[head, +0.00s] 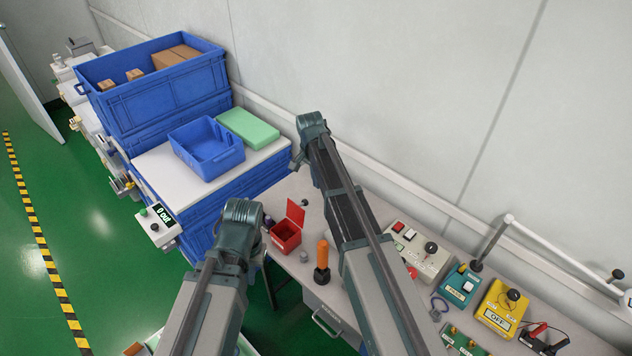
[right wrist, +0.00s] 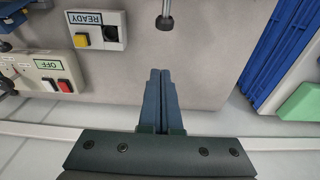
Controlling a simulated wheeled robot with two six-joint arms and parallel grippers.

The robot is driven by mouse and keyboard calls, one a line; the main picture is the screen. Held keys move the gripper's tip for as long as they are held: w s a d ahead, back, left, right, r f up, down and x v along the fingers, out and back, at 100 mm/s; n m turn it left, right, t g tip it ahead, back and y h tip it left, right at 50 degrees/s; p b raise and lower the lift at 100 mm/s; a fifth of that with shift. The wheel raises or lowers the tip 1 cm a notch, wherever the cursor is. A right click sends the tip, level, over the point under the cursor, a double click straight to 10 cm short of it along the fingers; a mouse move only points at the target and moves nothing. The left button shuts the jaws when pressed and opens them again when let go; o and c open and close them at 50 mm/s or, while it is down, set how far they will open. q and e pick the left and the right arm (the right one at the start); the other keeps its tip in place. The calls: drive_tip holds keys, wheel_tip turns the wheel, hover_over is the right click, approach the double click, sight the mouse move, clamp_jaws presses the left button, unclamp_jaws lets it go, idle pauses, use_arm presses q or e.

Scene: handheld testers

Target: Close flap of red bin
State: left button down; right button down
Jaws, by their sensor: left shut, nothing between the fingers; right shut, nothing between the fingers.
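The red bin (head: 286,238) stands on the bench in the head view, between my two arms. Its red flap (head: 295,212) is raised, standing up at the bin's back edge, so the top is open. My left gripper (head: 243,215) is just left of the bin; its fingers are hard to make out in the head view. My right gripper (head: 311,124) is up and beyond the bin, near the wall. In the right wrist view its fingers (right wrist: 159,72) are together and empty, above the bench. The red bin does not show in that view.
An orange-handled tool (head: 323,255) and a small grey cap (head: 304,256) stand right of the bin. Switch boxes (head: 425,255) line the bench further right. Blue crates (head: 160,90), a blue tray (head: 207,150) and a green block (head: 248,128) are at the left. A wall runs behind.

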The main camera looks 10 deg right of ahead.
sight(300, 210)
drive_tip(key=a+f+b, duration=0.1)
drive_tip(key=s+a+f+b, duration=0.1)
drive_tip(key=f, duration=0.1)
drive_tip(key=f+b, duration=0.1)
drive_tip(key=shift+s+a+f, duration=0.2)
drive_tip(key=shift+s+a, duration=0.2)
drive_tip(key=shift+w, duration=0.1)
